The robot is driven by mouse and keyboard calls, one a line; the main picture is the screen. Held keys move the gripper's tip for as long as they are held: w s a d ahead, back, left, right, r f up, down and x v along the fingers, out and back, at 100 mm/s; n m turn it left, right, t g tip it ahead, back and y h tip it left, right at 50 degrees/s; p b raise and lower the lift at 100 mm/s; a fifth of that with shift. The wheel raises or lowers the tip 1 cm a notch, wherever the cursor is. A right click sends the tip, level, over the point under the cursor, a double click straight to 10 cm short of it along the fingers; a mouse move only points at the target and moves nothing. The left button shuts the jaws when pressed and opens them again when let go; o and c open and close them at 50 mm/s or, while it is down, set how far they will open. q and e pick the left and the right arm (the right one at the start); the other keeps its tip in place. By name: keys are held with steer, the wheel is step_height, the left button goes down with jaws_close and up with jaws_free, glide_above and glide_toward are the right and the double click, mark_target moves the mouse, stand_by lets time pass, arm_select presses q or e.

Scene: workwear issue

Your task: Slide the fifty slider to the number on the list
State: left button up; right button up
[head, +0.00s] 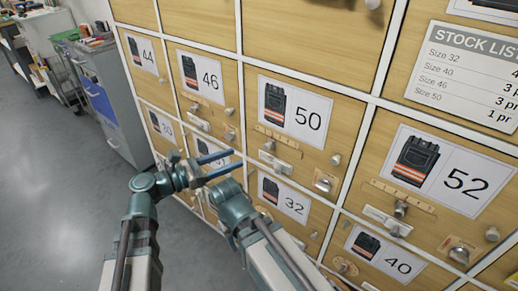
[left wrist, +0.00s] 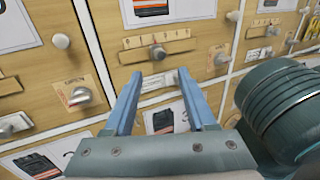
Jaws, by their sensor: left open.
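The fifty slider (head: 269,146) is a small metal knob on a wooden scale strip (head: 279,137) under the label 50 (head: 304,117). In the left wrist view, a slider knob (left wrist: 157,52), apparently the same one, sits partway along a numbered strip; its label number is cut off. My left gripper (head: 237,159) is open and empty, left of the fifty slider in the head view. In the left wrist view its fingertips (left wrist: 158,74) lie just below the knob, apparently apart from it. The stock list (head: 465,75) reads Size 50, 1 pr. My right gripper's fingers are not visible.
Neighbouring doors carry similar labels, such as 46 (head: 203,75) and 52 (head: 448,170), with sliders, round knobs and latches that stick out. A round knob (head: 335,159) and a latch (head: 325,182) are right of the fifty slider. Grey floor (head: 60,190) is clear at left.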

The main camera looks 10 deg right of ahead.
mark_target(265, 147)
arm_select(q)
steer(key=x, duration=0.9)
steer(key=shift+d, duration=0.3)
jaws_close()
stand_by(1.0)
